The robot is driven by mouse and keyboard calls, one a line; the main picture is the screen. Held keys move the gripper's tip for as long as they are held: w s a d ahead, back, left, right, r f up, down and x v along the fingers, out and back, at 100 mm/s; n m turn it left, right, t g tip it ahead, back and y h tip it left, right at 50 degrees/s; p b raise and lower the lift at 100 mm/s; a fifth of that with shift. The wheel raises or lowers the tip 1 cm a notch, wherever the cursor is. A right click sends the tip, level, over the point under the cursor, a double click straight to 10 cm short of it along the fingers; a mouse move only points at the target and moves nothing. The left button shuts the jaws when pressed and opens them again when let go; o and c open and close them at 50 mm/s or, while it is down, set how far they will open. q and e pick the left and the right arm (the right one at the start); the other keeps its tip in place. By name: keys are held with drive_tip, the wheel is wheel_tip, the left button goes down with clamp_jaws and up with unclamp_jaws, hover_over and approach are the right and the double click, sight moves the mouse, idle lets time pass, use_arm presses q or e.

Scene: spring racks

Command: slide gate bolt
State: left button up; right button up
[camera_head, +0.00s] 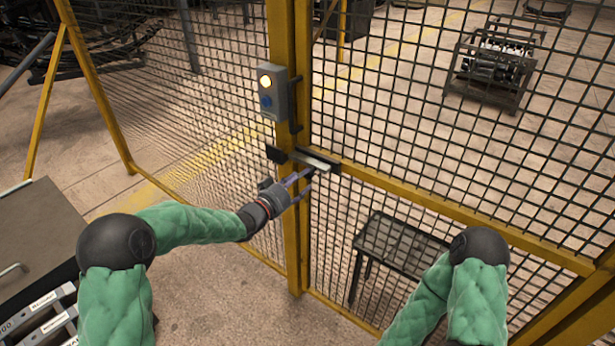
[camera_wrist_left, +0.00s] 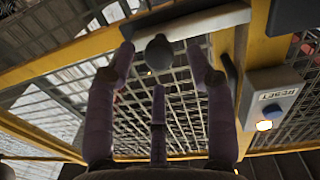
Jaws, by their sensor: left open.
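The gate bolt (camera_head: 316,160) is a pale metal bar in dark brackets on the yellow gate post. It also shows across the top of the left wrist view (camera_wrist_left: 195,22). Its round black knob (camera_wrist_left: 159,53) hangs below the bar. My left gripper (camera_head: 301,181) is open just below the bolt. In the left wrist view its fingers (camera_wrist_left: 160,62) stand on either side of the knob, with a third finger below; I cannot tell whether any touches it. My right gripper is out of view; only part of that arm shows at the lower right.
A grey control box (camera_head: 279,93) with a lit orange lamp and a blue reset button sits on the post (camera_head: 290,230) above the bolt. Yellow-framed mesh panels (camera_head: 420,110) stretch to both sides. A dark low table (camera_head: 402,242) stands behind the mesh. A grey cabinet (camera_head: 35,240) is at left.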

sight(308, 178)
use_arm(q)
drive_tip(key=shift+b+x, duration=0.35)
drive_tip(key=shift+x, duration=1.8)
